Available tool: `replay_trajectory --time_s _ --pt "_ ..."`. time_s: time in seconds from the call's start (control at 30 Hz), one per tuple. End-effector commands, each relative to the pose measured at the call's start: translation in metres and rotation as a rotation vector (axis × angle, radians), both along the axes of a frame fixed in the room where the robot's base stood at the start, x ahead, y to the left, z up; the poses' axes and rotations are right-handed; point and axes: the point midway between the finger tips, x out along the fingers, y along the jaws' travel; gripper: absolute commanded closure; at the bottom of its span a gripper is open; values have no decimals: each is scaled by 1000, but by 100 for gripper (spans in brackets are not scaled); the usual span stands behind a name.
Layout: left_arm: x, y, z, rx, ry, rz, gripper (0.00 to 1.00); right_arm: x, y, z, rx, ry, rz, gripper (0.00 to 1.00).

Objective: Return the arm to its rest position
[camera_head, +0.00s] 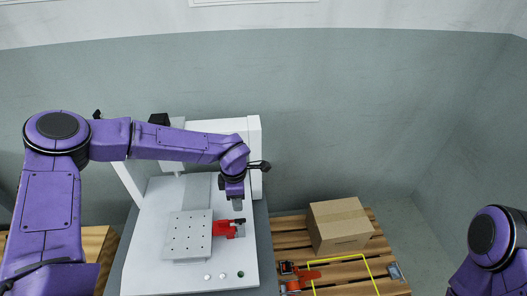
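My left arm comes in from the left and reaches across a white machine. Its wrist hangs over the right part of the machine's bed (150,260), and the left gripper (238,206) points down there. A small grey part shows at its lower end; I cannot tell whether its fingers are apart. A red clamp-like piece (222,229) lies just below it, beside a light grey plate with holes (187,236). I cannot tell whether the gripper touches the red piece. Part of my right arm shows at the right edge; its gripper is not in view.
A wooden pallet (289,224) stands right of the machine, with a closed cardboard box (340,226) on it. Red and black items (300,275) lie near a yellow outline (366,262) there. Small white round pieces (222,276) lie on the bed's front. A grey wall stands behind.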

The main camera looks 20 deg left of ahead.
Motion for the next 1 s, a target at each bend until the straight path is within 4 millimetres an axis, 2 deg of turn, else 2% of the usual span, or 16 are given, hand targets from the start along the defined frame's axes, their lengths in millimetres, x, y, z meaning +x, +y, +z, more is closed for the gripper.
replay_trajectory --time_s 0.2,0.27,0.37,0.47,0.5,0.6,0.7,0.8,1.0 --pt "6 5 -2 44 -54 58 64 0 0 0 0 0 0 43" --pt "1 13 -15 128 -110 26 64 0 0 0 0 0 0 43" --pt "-32 18 -61 322 -189 -182 64 0 0 0 0 0 0 43" --pt "-87 17 -107 445 -240 -505 64 0 0 0 0 0 0 43" --pt "-116 17 -124 465 -244 -656 64 0 0 0 0 0 0 43" --pt "-189 24 -149 454 -208 -997 64 0 0 0 0 0 0 43" --pt "-245 39 -157 424 -130 -1246 64 0 0 0 0 0 0 43" --pt "-273 58 -157 432 -49 -1364 64 0 0 0 0 0 0 43" --pt "-281 61 -160 433 -23 -1397 64 0 0 0 0 0 0 43"
